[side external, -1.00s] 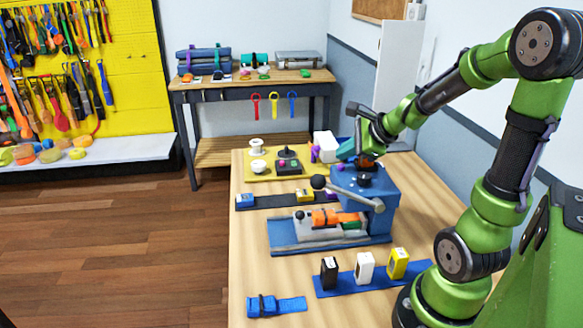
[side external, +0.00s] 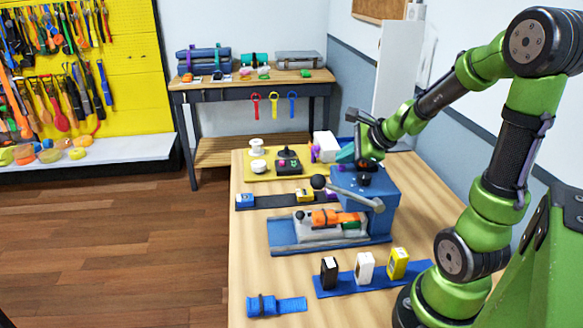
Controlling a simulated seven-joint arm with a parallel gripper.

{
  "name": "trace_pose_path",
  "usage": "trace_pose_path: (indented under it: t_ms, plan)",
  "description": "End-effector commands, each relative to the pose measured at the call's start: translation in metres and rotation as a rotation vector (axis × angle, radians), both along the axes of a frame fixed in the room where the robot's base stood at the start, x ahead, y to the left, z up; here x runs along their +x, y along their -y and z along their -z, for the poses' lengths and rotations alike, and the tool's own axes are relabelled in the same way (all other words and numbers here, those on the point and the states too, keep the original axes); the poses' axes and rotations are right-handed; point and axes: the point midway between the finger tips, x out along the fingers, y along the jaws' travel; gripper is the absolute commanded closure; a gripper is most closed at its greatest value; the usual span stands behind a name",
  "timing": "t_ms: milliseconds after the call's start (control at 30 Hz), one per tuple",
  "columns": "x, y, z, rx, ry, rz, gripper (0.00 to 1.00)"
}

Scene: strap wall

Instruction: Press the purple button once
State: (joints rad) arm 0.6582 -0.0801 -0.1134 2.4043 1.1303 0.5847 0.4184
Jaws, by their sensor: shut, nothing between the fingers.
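A small purple button (side external: 341,168) shows on the top of the blue box-shaped machine (side external: 383,188), near its left back edge. My gripper (side external: 364,173) points down over the top of this machine, just right of the purple button. Its fingers are shut with nothing between them. The fingertips are small and dark here, and I cannot tell whether they touch the top. A dark part on the machine top lies close under or behind them.
A grey lever with a black knob (side external: 318,182) juts left from the machine. An orange strap roll (side external: 326,217) lies on the grey bed below it. A yellow tray (side external: 262,174) holds white spools and a black device. Black, white and yellow blocks stand on a blue strip (side external: 345,287) in front.

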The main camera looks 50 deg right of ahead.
Motion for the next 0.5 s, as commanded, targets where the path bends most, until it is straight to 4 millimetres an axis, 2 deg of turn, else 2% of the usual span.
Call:
trace_pose_path:
  t_ms: [500]
  plan:
    - [-0.0001, -0.0002, 0.0065, 0.001, -0.001, -0.001, 1.00]
